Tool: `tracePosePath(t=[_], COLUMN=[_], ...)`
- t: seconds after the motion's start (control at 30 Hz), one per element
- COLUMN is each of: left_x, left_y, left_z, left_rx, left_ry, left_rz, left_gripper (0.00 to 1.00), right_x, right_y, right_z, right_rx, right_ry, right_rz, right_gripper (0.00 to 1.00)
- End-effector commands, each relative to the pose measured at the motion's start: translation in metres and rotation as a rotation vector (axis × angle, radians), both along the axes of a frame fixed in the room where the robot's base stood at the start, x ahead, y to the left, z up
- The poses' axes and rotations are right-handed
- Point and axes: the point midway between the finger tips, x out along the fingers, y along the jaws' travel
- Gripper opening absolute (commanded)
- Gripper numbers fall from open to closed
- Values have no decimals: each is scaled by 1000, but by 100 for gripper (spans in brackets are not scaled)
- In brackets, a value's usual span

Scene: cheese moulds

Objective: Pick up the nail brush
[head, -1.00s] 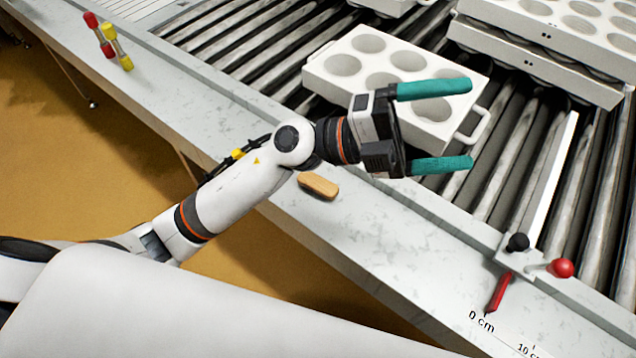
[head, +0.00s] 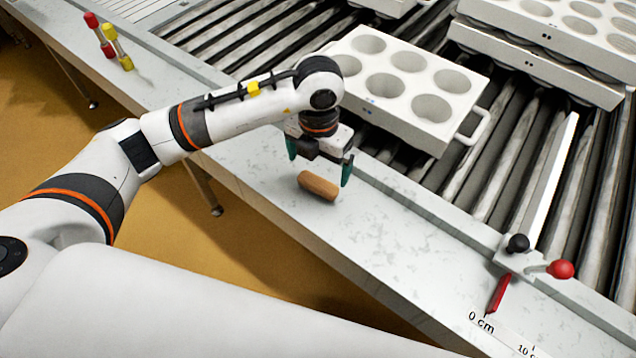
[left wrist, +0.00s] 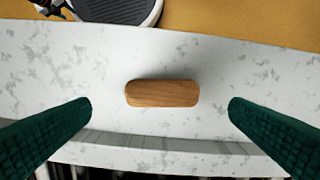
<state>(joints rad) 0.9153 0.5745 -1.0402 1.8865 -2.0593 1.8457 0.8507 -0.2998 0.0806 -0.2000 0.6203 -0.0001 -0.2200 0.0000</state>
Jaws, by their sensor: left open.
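The nail brush (head: 318,186) is a small rounded wooden block lying on the pale marbled ledge beside the conveyor. My left gripper (head: 319,165) is open and points down just above and behind the brush, with its green fingers spread. In the left wrist view the brush (left wrist: 162,93) lies crosswise, centred between the two fingers (left wrist: 160,108) with a gap on each side. Nothing is between the fingers' pads in contact. My right gripper does not show.
A white mould block (head: 450,120) with round cups sits on the rollers behind the gripper.

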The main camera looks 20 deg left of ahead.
Motion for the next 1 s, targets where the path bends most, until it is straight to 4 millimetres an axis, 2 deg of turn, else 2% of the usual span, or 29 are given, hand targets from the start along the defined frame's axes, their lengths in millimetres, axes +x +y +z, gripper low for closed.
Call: tracePosePath(t=[0.1,0.33,0.6,0.87,0.9,1.0], left_x=[0,1,5,5,5,5], left_y=[0,1,2,2,2,2], left_z=[-16,-34,-71,-75,-75,-75], left_rx=[0,-1,-3,-3,-3,-3], left_ry=[2,3,2,0,0,0], left_rz=[-1,-2,-2,-3,-3,-3], left_gripper=[100,100,100,100,98,82], right_x=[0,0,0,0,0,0], right_y=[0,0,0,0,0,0], right_z=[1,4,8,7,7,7], right_rx=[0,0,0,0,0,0], right_ry=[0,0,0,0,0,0], right_rz=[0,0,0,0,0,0], right_gripper=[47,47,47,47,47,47])
